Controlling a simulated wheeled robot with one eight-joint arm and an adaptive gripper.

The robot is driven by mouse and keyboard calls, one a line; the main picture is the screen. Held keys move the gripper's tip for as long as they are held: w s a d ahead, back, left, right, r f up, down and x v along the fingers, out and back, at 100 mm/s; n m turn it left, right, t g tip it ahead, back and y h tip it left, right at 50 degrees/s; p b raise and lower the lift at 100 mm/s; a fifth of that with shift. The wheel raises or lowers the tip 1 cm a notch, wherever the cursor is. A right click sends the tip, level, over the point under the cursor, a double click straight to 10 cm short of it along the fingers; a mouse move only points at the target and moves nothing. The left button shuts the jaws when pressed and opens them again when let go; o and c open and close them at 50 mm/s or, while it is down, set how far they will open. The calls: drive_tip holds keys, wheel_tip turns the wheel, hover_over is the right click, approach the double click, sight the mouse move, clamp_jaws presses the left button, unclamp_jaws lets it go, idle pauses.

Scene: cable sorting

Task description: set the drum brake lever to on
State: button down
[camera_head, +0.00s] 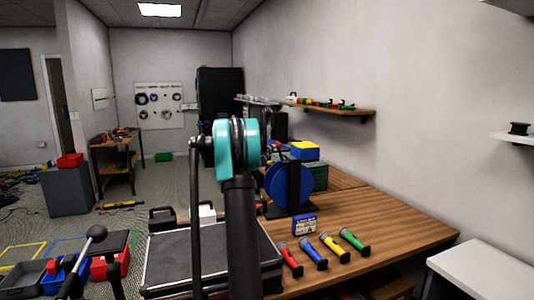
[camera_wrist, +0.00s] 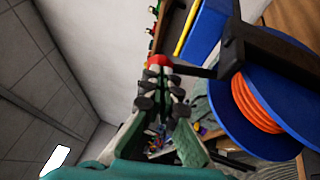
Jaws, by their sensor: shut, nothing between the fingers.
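The cable drum (camera_head: 307,178) has blue flanges and stands on a black stand on the wooden bench, partly behind my arm. In the wrist view the drum (camera_wrist: 282,128) is at the right, with orange cable wound on it. The brake lever (camera_wrist: 197,70) looks like a black bar reaching left from the drum's stand, with a red knob (camera_wrist: 158,60) at its end. My gripper (camera_wrist: 162,83) is shut and empty, its fingertips close to the red knob. I cannot tell whether they touch. The lever is not clear in the head view.
A blue and yellow box (camera_head: 304,151) is by the drum's top. A small blue and white box (camera_head: 304,225) and several coloured handles (camera_head: 335,248) lie on the bench (camera_head: 395,222) in front. A wall shelf (camera_head: 340,112) is behind. A black-topped case (camera_head: 180,258) is left.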

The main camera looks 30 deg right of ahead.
sight(278, 144)
drive_tip(key=shift+d, duration=0.15)
drive_tip(key=d, duration=0.1)
drive_tip(key=r+y, duration=0.1)
drive_tip(key=d+m+g+y, duration=0.1)
drive_tip(key=shift+s+d+r, duration=0.3)
drive_tip(key=shift+r, duration=0.05)
drive_tip(key=shift+a, duration=0.1)
idle(0.3)
drive_tip(key=shift+a, duration=0.3)
drive_tip(key=v, duration=1.3)
drive_tip(key=shift+s+r, duration=0.25)
drive_tip(key=shift+r, duration=0.35)
drive_tip(key=shift+s, duration=0.1)
